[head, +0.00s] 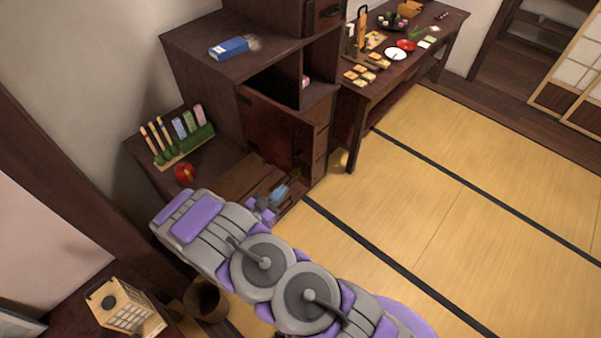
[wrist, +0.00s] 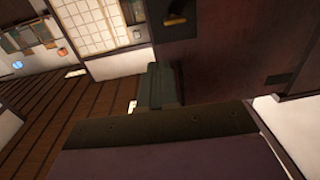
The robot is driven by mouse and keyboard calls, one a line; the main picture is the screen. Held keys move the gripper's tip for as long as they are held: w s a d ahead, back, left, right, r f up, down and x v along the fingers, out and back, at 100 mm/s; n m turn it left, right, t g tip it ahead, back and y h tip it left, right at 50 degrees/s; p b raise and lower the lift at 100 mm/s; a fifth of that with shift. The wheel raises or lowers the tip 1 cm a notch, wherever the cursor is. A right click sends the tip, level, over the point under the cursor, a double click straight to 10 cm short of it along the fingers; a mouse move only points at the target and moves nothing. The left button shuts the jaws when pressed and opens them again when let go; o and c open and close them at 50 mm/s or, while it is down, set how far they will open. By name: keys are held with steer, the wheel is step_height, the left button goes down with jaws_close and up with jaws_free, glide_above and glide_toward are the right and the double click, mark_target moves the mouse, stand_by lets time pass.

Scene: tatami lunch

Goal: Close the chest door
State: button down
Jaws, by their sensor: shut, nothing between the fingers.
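The dark wooden stepped chest (head: 195,62) stands against the wall in the head view. A reddish-brown door panel (head: 268,130) shows on its front, below an open dark compartment. How far the door stands open is hard to tell. My gripper (head: 272,198) is low in front of the chest, below this panel, with its tips partly lost against dark wood. In the wrist view my gripper (wrist: 160,85) is shut and empty, its fingers beside a dark wooden panel (wrist: 225,55) with a black plate and yellowish handle (wrist: 174,20). I cannot tell whether they touch.
A blue box (head: 229,47) lies on the chest top. A red round object (head: 184,173) and a green rack (head: 185,148) stand on the lower step. A table (head: 375,88) with dishes is at the back. The tatami (head: 480,190) at right is clear.

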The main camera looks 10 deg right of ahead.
mark_target(308, 166)
steer(key=b+x, duration=0.1)
steer(key=x, duration=0.9)
steer(key=shift+w+d, duration=0.15)
steer(key=shift+d, duration=0.05)
steer(key=shift+d, duration=0.1)
